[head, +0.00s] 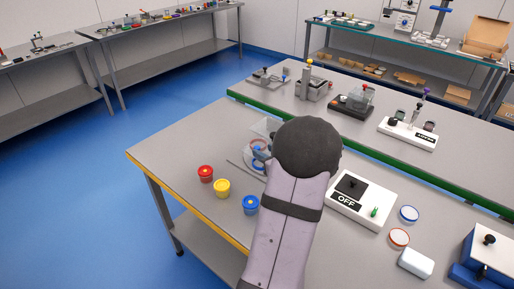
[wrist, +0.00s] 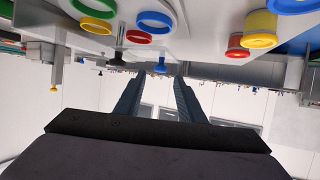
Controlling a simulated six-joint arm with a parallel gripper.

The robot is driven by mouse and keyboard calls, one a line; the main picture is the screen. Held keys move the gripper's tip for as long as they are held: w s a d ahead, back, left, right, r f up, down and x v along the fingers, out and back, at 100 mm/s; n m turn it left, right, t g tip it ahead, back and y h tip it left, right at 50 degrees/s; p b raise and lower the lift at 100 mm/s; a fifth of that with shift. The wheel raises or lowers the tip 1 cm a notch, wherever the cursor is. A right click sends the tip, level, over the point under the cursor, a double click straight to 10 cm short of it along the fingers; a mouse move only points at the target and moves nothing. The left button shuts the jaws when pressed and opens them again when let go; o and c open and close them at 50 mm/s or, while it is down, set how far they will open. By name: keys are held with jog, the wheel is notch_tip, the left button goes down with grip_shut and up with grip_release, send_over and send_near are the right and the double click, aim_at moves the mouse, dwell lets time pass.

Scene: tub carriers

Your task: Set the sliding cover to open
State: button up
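I cannot tell for sure which thing is the sliding cover. A white box (head: 373,211) on the near bench carries a black square plate (head: 351,186) with a small knob, an "OFF" label and a green lever (head: 374,212). At the right edge, a blue box with a pale top (head: 493,252) bears a black knob (head: 489,239). My gripper (wrist: 160,78) is open in the wrist view, with a clear gap between its fingers and nothing held. In the head view my arm mostly hides it, left of the white box and apart from it.
Coloured rings (wrist: 155,20) show at the wrist view's top. A second bench behind holds fixtures.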

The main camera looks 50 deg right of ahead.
aim_at(258, 148)
jog(key=shift+p+x, duration=0.5)
jog(key=shift+x, duration=2.9)
jog(key=shift+s, duration=0.1)
grip_shut()
